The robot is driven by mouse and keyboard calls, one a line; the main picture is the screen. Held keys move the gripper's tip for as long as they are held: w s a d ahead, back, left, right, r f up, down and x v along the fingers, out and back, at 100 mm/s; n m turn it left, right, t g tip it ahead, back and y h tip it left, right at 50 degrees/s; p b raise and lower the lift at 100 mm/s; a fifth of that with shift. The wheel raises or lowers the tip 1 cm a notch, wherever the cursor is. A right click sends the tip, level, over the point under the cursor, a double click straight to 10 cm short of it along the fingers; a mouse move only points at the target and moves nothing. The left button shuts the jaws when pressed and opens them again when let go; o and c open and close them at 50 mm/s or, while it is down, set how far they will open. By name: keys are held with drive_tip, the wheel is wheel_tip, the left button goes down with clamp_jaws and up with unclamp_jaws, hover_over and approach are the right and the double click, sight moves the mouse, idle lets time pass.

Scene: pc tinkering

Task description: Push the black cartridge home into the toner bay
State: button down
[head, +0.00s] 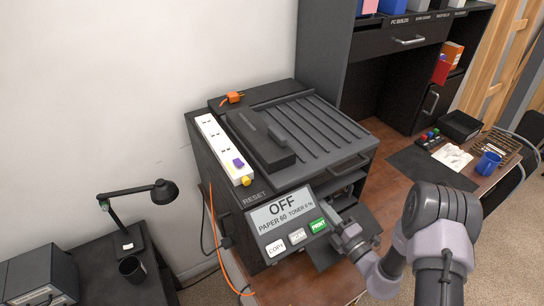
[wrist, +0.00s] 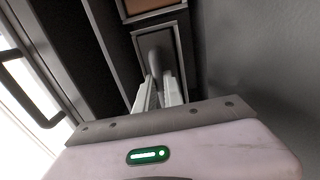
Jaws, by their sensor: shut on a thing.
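In the wrist view the fingers (wrist: 157,84) are closed on a rounded grey grip on the dark end face of what looks like the black cartridge (wrist: 178,52). That face sits within a grey rectangular frame, apparently the toner bay (wrist: 188,28). How deep the cartridge sits cannot be told. In the head view my wrist and the panel hide the cartridge and bay.
A white power strip (head: 222,150) and a black box (head: 257,142) lie on top.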

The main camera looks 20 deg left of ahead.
drive_tip(key=shift+w+a+r, duration=0.1)
drive_tip(key=shift+w+a, duration=0.05)
drive_tip(key=shift+w, duration=0.05)
drive_tip(key=c, duration=1.4)
unclamp_jaws()
drive_tip(key=shift+c, duration=0.4)
drive_tip(key=shift+s, duration=0.1)
drive_tip(key=v, duration=0.6)
drive_tip(key=shift+s+d, duration=0.15)
drive_tip(key=shift+d, duration=0.2)
drive_tip(key=shift+s+d, duration=0.4)
